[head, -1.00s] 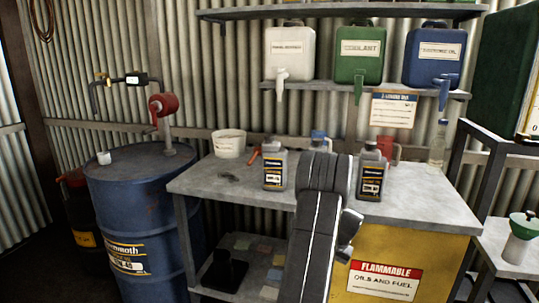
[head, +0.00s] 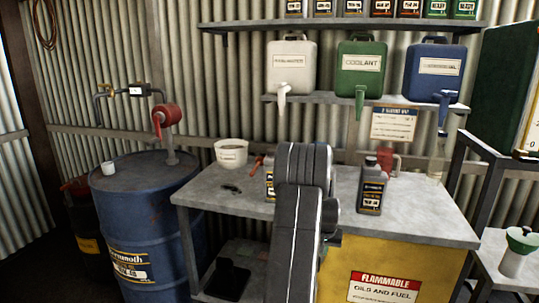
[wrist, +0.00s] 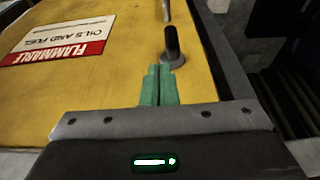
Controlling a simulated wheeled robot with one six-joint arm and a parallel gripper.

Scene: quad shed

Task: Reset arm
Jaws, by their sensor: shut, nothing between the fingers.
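My gripper (wrist: 159,84) shows in the wrist view as two green fingers pressed together, with nothing between them. Its tips are close below a dark handle (wrist: 172,42) on the yellow cabinet (wrist: 100,85); I cannot tell whether they touch it. In the head view my arm rises in front of the bench, and my gripper is hidden there.
A grey bottle (head: 371,188) stands on the bench (head: 430,215); another is mostly hidden behind my arm. A white tub (head: 231,154) is at the back left. A blue drum (head: 145,225) stands left, a metal stand (head: 490,262) right. Jugs line the shelf (head: 370,101).

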